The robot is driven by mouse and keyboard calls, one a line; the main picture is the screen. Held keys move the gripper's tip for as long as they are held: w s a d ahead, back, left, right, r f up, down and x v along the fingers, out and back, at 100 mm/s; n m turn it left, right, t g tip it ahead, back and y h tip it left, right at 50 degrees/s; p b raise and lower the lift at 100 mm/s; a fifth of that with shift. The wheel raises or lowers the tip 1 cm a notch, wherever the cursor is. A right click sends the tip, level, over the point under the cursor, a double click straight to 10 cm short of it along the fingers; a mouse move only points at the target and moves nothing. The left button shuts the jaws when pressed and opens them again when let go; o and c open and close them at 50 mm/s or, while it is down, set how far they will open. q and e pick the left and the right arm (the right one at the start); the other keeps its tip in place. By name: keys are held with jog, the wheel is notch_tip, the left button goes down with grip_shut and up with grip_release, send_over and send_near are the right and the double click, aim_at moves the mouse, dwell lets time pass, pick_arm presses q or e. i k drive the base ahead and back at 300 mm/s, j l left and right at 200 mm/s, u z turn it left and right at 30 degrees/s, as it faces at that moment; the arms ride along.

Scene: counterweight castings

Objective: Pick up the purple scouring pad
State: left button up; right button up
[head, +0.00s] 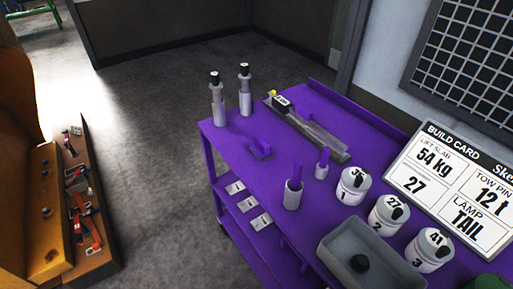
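A small, flat dark-purple piece, seemingly the scouring pad (261,150), lies on the purple cart top (237,165) near its left edge in the head view. It is close in colour to the cart top, so its outline is hard to make out. Nothing is seen touching it from above. Neither of my grippers is in view.
Two grey bottles with black caps (217,108) stand behind the pad. Cups with purple items (293,195), numbered canisters (389,215) and a grey bin (335,262) stand nearer. The build card (460,185) is at right.

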aim_at(263, 151)
jog(key=u, duration=4.1)
jog(key=z, duration=3.95)
jog(key=i+j+z, duration=0.45)
jog(key=j+z, duration=0.15)
jog(key=z, duration=0.15)
jog(key=i+j+z, duration=0.15)
jog(key=j+z, duration=0.2)
